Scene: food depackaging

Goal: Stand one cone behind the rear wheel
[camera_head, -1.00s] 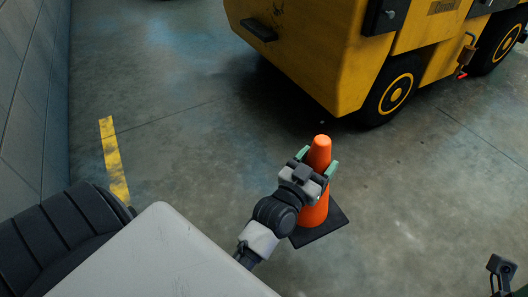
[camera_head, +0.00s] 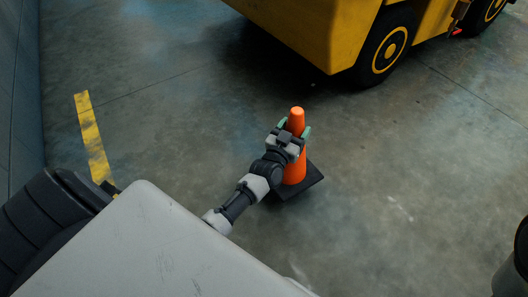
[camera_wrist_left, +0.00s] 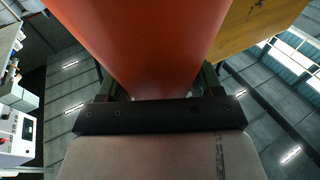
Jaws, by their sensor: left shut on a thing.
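An orange cone (camera_head: 295,172) with a black square base (camera_head: 312,178) is upright in front of me in the head view. My left gripper (camera_head: 295,128) is shut on its upper part, one green fingertip on each side. I cannot tell whether the base touches the floor. The cone's orange side (camera_wrist_left: 140,35) fills the middle of the left wrist view. The black rear wheel (camera_head: 388,48) with yellow rings is under the yellow vehicle (camera_head: 310,25), up and right of the cone, with floor between them. My right gripper is not in view.
Bare concrete floor (camera_head: 400,160) lies around the cone and up to the vehicle. A worn yellow floor stripe (camera_head: 91,135) is at the left, near a grey wall (camera_head: 18,90). A second wheel (camera_head: 490,8) shows at the top right.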

